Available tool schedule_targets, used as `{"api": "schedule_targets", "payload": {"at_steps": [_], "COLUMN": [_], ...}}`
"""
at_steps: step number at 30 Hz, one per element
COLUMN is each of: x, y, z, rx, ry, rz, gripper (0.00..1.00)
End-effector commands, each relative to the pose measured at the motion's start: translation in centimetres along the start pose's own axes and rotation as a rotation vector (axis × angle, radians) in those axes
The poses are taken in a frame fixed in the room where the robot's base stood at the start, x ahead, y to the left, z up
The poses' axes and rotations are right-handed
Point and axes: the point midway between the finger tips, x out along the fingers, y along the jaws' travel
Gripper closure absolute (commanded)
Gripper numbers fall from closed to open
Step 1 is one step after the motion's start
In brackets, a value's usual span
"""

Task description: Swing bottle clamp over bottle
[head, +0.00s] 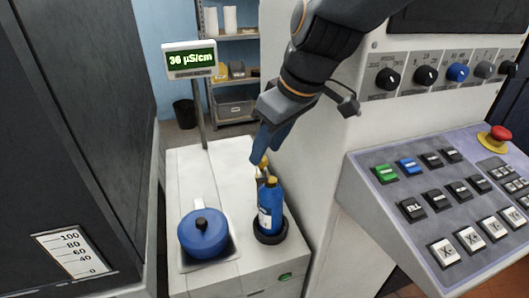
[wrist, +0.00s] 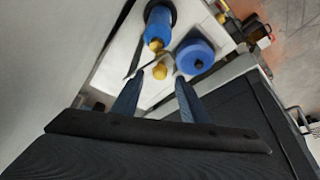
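The bottle also shows at the top of the wrist view (wrist: 158,22). A brass knob (head: 262,162), seemingly the clamp's handle, is just behind the bottle's cap. In the wrist view the knob (wrist: 160,71) lies in line with the gap between my fingertips, with a thin dark bar beside it. My gripper (head: 268,157) points down above the bottle; its blue fingers (wrist: 156,80) are apart and nothing is gripped. The clamp's arm is mostly hidden in the head view.
A blue lidded pot (head: 204,234) sits in a tray left of the bottle. A display on a post (head: 190,60) reads 36 µS/cm. A white machine wall and button panel (head: 440,195) stand close on the right; a dark cabinet (head: 75,140) stands on the left.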

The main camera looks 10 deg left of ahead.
Motion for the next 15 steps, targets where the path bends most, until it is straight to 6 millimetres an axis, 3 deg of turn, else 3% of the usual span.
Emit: {"api": "schedule_targets", "payload": {"at_steps": [7, 15], "x": [-3.8, -5.2], "y": [0.1, 0.0], "z": [-0.1, 0.0], "rx": [0.001, 0.001], "ry": [0.004, 0.0], "rz": [0.002, 0.0], "gripper": [0.6, 0.6]}}
